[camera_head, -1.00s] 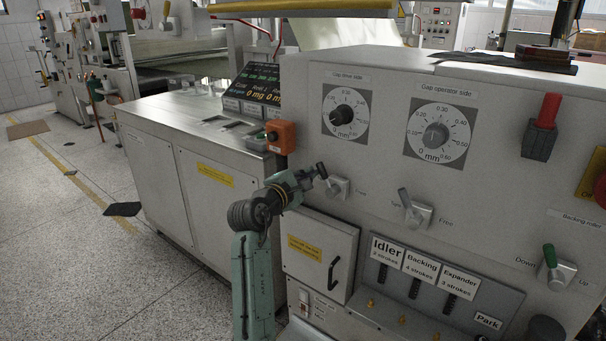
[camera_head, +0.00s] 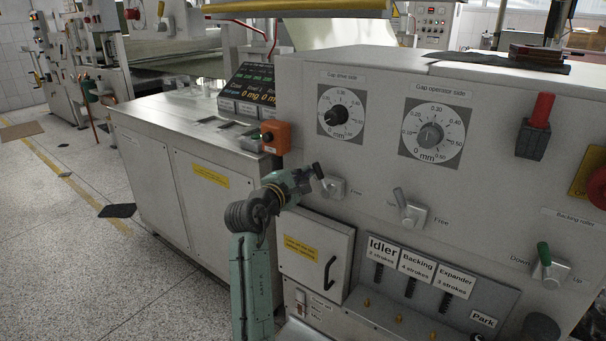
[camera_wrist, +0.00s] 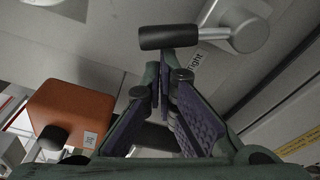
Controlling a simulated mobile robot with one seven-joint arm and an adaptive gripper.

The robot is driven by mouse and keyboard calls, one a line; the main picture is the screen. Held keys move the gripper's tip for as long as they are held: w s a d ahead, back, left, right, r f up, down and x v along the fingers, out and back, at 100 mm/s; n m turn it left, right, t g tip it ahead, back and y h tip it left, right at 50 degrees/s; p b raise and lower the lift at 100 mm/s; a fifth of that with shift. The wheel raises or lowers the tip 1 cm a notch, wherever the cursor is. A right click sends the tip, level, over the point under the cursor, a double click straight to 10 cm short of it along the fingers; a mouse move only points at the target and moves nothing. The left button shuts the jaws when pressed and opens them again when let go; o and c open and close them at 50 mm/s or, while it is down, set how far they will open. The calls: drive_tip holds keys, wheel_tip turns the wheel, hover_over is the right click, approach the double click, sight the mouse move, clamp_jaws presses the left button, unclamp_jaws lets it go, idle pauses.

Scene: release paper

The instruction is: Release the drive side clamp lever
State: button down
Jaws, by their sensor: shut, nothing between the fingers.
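The drive side clamp lever is a small metal hub (camera_head: 334,188) with a dark handle (camera_head: 318,170) tilted up and left, below the drive side gap dial (camera_head: 341,112). In the wrist view its black handle (camera_wrist: 168,37) and round hub (camera_wrist: 246,32) lie across the top, beside a "Tight" label (camera_wrist: 195,62). My gripper (camera_head: 305,178) is just left of the handle in the head view. In the wrist view my gripper (camera_wrist: 165,78) is shut and empty, its tips just below the handle. I cannot tell whether they touch it.
The operator side lever (camera_head: 411,212) stands to the right, with a "Free" label on its right. A cabinet door with a handle (camera_head: 318,255) is below.

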sight(319, 166)
drive_tip(key=shift+s+d+r, duration=0.1)
drive_tip(key=d+m, duration=0.1)
drive_tip(key=m, duration=0.1)
drive_tip(key=s+d+r+m, duration=0.1)
drive_tip(key=m, duration=0.1)
drive_tip(key=s+r+m+b, duration=0.1)
drive_tip(key=m, duration=0.1)
drive_tip(key=shift+d+t, duration=0.3)
drive_tip(key=shift+d, duration=0.1)
drive_tip(key=s+d+m, duration=0.1)
drive_tip(key=d+m, duration=0.1)
drive_tip(key=m, duration=0.1)
drive_tip(key=shift+s+d+r+m+h+b, duration=0.25)
drive_tip(key=shift+s+r+m+h+b, duration=0.05)
drive_tip(key=shift+s+r+h+b, duration=0.1)
drive_tip(key=shift+d, duration=0.1)
